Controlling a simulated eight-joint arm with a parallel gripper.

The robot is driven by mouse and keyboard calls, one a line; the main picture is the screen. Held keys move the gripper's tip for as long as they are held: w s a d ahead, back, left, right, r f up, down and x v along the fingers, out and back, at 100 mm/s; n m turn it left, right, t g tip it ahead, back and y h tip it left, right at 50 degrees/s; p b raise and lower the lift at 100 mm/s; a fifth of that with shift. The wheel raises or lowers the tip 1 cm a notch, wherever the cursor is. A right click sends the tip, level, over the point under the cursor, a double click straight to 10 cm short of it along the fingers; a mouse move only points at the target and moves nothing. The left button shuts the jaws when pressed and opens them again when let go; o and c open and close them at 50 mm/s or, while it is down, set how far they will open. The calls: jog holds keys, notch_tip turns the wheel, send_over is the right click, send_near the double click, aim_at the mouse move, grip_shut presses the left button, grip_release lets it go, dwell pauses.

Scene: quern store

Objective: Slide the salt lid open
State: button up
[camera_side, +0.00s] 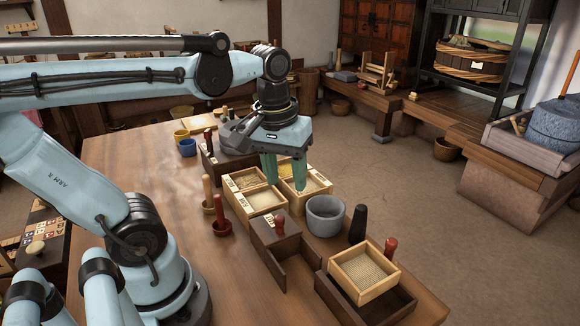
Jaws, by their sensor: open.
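My gripper (285,182) has two green fingers, apart and pointing down, above the light wooden compartments. Nothing shows between them. In the side view, a long dark wooden box (288,276) stands in front of the compartments, nearer the camera. A dark panel with a brown knob (280,222) and a small pale label covers its far end; its near part looks open. Another dark box (216,168) with a brown knob (208,139) stands behind and left of my gripper, partly hidden by it. The labels are too small to read, so I cannot tell which is the salt lid.
A grey stone bowl (325,215), a black pestle (358,224) and a sieve (364,272) on a dark tray (404,302) stand to the right. The left tabletop (150,165) is mostly clear.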

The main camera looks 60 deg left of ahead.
aim_at(279, 217)
jog(key=shift+s+a+f+n+g, duration=0.1)
jog(key=shift+s+f+n+g, duration=0.2)
jog(key=shift+f, duration=1.45)
jog(key=shift+s+a+f+n+g, duration=0.1)
jog(key=shift+f+n+g, duration=0.2)
jog(key=shift+f, duration=1.5)
jog(key=shift+s+a+f+n+g, duration=0.15)
jog(key=shift+f+n, duration=0.25)
jog(key=shift+f, duration=1.35)
grip_shut()
